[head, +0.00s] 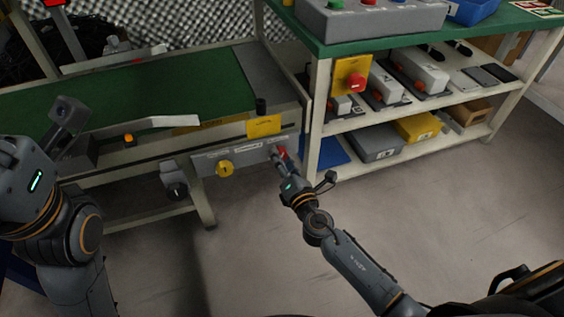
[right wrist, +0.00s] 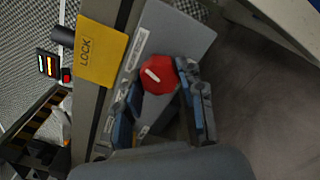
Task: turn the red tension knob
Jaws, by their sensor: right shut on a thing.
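The red tension knob (head: 283,153) is at the right end of a grey panel (head: 236,161) on the conveyor's front. In the right wrist view the knob (right wrist: 160,76) shows a short white mark slanting from upper left to lower right. My right gripper (head: 279,156) reaches the panel; its fingers lie on either side of the knob's lower part in the wrist view (right wrist: 164,100). It is shut on the knob, and the fingers hide part of its rim. My left arm (head: 60,225) stands at the left, and its fingers cannot be made out.
A yellow LOCK tag (right wrist: 101,53) hangs above the panel. A shelf unit (head: 318,118) with boxes stands close on the right. The floor (head: 460,210) in front is clear.

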